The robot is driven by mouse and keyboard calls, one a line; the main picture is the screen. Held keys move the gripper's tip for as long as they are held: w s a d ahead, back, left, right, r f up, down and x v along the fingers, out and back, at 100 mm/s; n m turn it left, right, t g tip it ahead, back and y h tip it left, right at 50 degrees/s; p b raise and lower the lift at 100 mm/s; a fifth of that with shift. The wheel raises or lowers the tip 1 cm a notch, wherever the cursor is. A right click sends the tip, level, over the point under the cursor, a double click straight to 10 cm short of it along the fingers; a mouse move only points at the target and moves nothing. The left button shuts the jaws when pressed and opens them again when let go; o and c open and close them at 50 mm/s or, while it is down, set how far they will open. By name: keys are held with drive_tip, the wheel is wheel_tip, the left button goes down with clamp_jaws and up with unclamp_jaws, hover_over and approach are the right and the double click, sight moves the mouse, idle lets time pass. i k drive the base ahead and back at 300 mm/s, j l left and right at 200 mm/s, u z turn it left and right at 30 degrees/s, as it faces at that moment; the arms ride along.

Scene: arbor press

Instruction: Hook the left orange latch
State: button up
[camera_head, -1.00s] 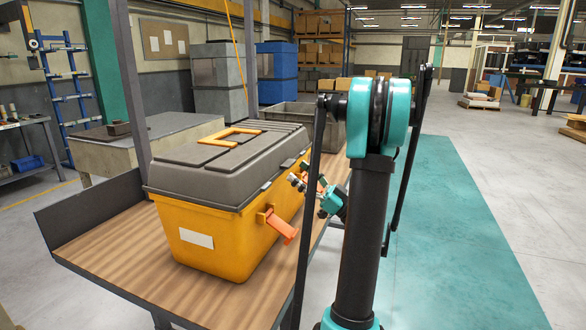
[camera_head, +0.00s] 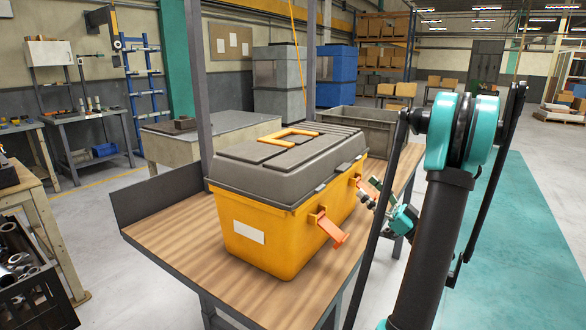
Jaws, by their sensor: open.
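A yellow toolbox (camera_head: 262,232) with a dark grey lid (camera_head: 285,165) stands on a wooden-topped bench. The lid is down. The near orange latch (camera_head: 331,231), lower left of the two on the box's right-hand side, hangs outward and down, unhooked from the lid. A farther orange latch (camera_head: 358,182) shows partly, close to my gripper; its state is unclear. My gripper (camera_head: 366,197) is open beside the box's right-hand side, beyond the near latch. Its fingertips are small and partly hidden, so contact with the box cannot be told.
The bench top (camera_head: 180,230) is bare left of and in front of the box. A grey crate (camera_head: 370,125) stands behind the box. Upright posts and a low side panel (camera_head: 155,203) border the bench's left. Open floor lies to the right.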

sight(324, 222)
drive_tip(key=k+l, duration=0.2)
drive_tip(key=l, duration=0.2)
drive_tip(key=k+l, duration=0.2)
drive_tip(key=l, duration=0.15)
drive_tip(key=k+l, duration=0.2)
drive_tip(key=l, duration=0.2)
